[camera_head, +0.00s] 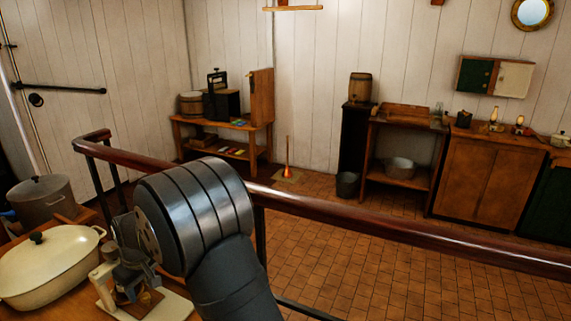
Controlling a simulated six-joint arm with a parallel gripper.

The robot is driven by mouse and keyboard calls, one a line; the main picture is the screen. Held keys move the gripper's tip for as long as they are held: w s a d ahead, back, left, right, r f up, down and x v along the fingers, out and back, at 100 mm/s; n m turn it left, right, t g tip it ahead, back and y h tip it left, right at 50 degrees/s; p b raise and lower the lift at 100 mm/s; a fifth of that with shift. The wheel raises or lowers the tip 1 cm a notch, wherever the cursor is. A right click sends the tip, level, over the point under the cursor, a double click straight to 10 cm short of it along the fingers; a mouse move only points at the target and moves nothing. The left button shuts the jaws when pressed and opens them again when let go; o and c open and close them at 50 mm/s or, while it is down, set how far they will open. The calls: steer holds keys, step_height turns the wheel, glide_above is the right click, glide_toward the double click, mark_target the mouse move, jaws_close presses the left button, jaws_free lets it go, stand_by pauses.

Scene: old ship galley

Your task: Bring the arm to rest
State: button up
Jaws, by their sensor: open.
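My arm rises from the lower middle, its large dark ribbed joint covering part of the view. My gripper (128,268) is at the lower left, small and partly hidden behind that joint. It is open and points down over a small cream stand with a flat base (150,308). I cannot tell whether the gripper touches the stand. No object shows held in it.
A cream lidded pot (45,268) stands close left of the gripper on a wooden surface, with a grey lidded pot (42,200) behind it. A dark red handrail (400,227) crosses behind my arm. Beyond it lies open tiled floor (380,270), with furniture along the walls.

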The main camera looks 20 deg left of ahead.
mark_target(148, 298)
step_height(148, 298, down, 3)
steer(key=shift+r, duration=0.1)
steer(key=shift+d, duration=0.75)
